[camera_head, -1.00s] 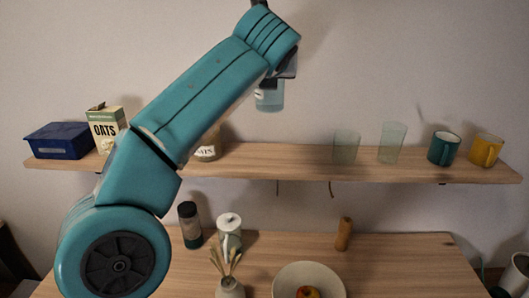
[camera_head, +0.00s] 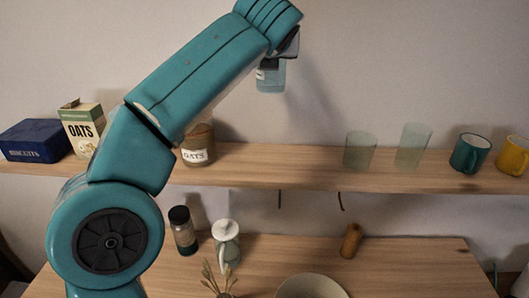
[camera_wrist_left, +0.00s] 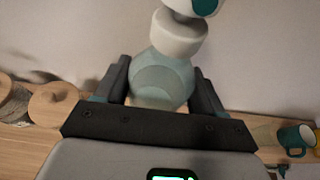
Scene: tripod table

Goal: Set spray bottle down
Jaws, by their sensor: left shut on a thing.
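The spray bottle has a clear blue-green body (camera_head: 271,77) with a pale label, seen in the head view below my left gripper (camera_head: 275,52). It is in the air above the wall shelf (camera_head: 280,172), with empty space between its base and the shelf board. In the left wrist view the bottle body (camera_wrist_left: 163,80) sits between the two dark fingers of my left gripper (camera_wrist_left: 161,88), which is shut on it. Its white collar and white and teal spray head show at the top of that view. The gripper hides its top in the head view. My right gripper is not in view.
On the shelf stand a blue biscuit tin (camera_head: 36,141), an oats box (camera_head: 82,127), an oats jar (camera_head: 198,150), two clear glasses (camera_head: 359,150) (camera_head: 412,146), a green mug (camera_head: 469,153) and a yellow mug (camera_head: 514,156). Shelf between jar and glasses is clear.

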